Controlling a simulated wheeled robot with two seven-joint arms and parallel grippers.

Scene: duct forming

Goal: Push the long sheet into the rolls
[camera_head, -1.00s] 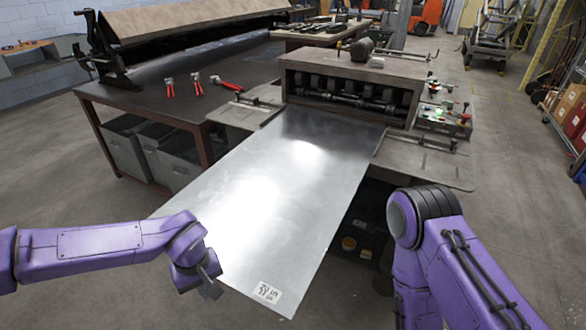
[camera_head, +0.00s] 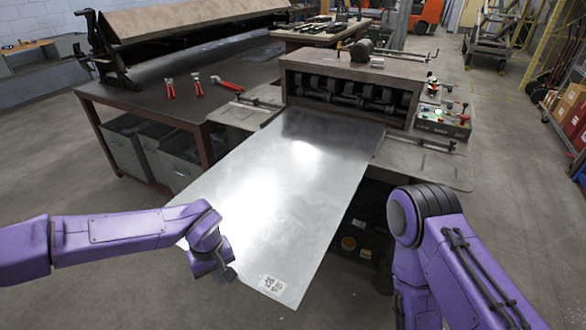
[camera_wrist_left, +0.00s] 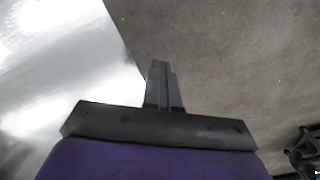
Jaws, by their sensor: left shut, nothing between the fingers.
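The long sheet (camera_head: 275,205) is a shiny metal panel with a printed white label (camera_head: 272,285) near its front edge. Its far end lies at the front of the roll machine (camera_head: 350,85), whose dark rolls (camera_head: 345,95) show in the opening; I cannot tell whether the edge is between them. My left gripper (camera_head: 230,274) is at the sheet's near left edge, fingers shut and empty. In the left wrist view the shut fingers (camera_wrist_left: 162,85) point past the sheet's edge (camera_wrist_left: 70,60) over the floor; contact is unclear. My right arm is at the lower right; its gripper is out of frame.
A dark workbench (camera_head: 190,90) with red-handled tools (camera_head: 183,86) stands to the left, with grey bins (camera_head: 125,145) under it.

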